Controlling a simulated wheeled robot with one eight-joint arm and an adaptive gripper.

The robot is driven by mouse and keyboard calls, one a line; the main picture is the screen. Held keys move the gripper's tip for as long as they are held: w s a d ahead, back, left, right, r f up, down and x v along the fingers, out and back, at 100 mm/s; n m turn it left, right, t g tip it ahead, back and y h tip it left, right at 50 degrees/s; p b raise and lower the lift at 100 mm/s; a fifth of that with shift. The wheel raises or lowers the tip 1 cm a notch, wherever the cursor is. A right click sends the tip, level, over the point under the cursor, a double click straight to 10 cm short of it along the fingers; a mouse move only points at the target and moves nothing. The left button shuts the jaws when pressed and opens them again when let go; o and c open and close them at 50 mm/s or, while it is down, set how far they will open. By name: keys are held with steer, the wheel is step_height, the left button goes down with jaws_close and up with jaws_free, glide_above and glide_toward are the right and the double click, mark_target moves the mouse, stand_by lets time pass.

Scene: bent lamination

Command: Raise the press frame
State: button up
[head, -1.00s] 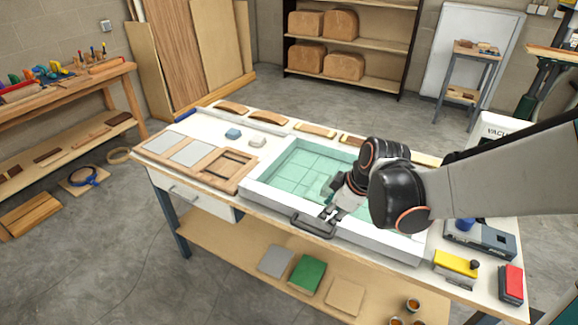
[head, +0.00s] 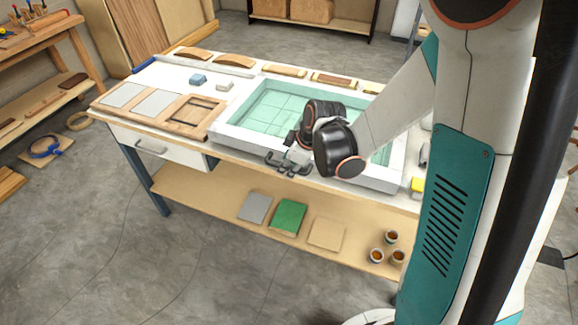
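The press frame (head: 222,130) is a white rectangular frame around a translucent green gridded sheet (head: 272,108). It lies flat on the workbench. A dark handle (head: 273,160) sits on its front edge. My gripper (head: 293,162) is at this handle, reaching down over the front edge from the right. The fingers overlap the handle in the picture. They are small, and I cannot tell whether they are closed around it. My wrist hides part of the sheet and the front right of the frame.
Wooden panels and grey sheets (head: 157,103) lie left of the frame. Curved wood strips (head: 234,61) line the bench's back edge. A blue block (head: 198,80) and a pale block (head: 224,86) lie behind. The lower shelf (head: 190,190) holds flat sheets and small cups. My arm hides the bench's right end.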

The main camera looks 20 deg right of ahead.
steer(key=shift+f, duration=0.1)
steer(key=shift+c, duration=0.3)
jaws_close()
